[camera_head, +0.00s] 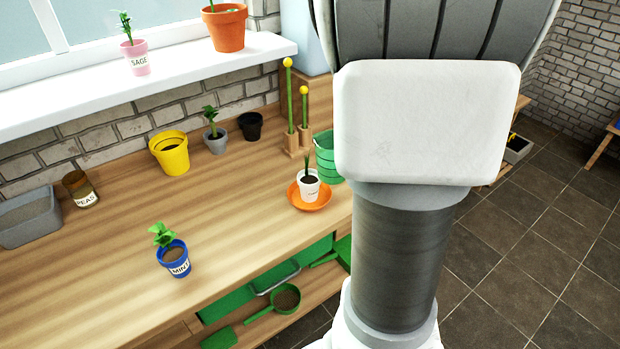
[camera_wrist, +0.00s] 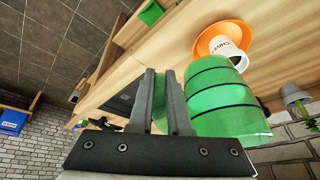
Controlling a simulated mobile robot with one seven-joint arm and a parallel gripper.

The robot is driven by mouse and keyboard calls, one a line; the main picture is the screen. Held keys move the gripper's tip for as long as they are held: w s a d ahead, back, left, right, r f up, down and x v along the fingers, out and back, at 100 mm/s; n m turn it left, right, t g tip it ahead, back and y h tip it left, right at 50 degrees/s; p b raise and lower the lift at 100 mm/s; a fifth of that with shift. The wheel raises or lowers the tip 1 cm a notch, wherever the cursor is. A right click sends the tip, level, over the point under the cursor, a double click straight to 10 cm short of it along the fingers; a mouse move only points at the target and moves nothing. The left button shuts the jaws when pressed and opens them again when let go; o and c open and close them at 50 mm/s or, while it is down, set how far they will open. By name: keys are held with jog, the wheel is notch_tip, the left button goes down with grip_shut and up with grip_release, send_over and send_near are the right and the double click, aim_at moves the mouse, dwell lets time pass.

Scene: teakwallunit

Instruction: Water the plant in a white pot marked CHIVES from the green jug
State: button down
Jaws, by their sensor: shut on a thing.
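The white pot (camera_head: 309,190) holds a thin green plant and dark soil. It stands on an orange saucer (camera_head: 318,206) near the bench's right end. In the wrist view the pot (camera_wrist: 228,49) shows part of its dark lettering and the saucer (camera_wrist: 206,42) lies under it. The green jug (camera_head: 328,160) is just behind the pot, partly hidden by my arm. In the wrist view the jug (camera_wrist: 222,98) has dark bands and fills the space right of my gripper (camera_wrist: 164,78). My fingers are shut on a green part beside its body, apparently the handle. The head view hides my gripper.
A wooden block (camera_head: 297,142) with two yellow-tipped green sticks stands left of the jug. A yellow pot (camera_head: 170,153), grey pot (camera_head: 216,143), black pot (camera_head: 250,126) and blue MINT pot (camera_head: 176,260) are farther left. The middle bench is clear. A windowsill (camera_head: 200,68) runs above.

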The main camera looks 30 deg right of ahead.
jog(key=shift+r+p, duration=2)
jog(key=shift+r, duration=0.25)
jog(key=shift+f, duration=0.1)
jog(key=shift+s, duration=0.1)
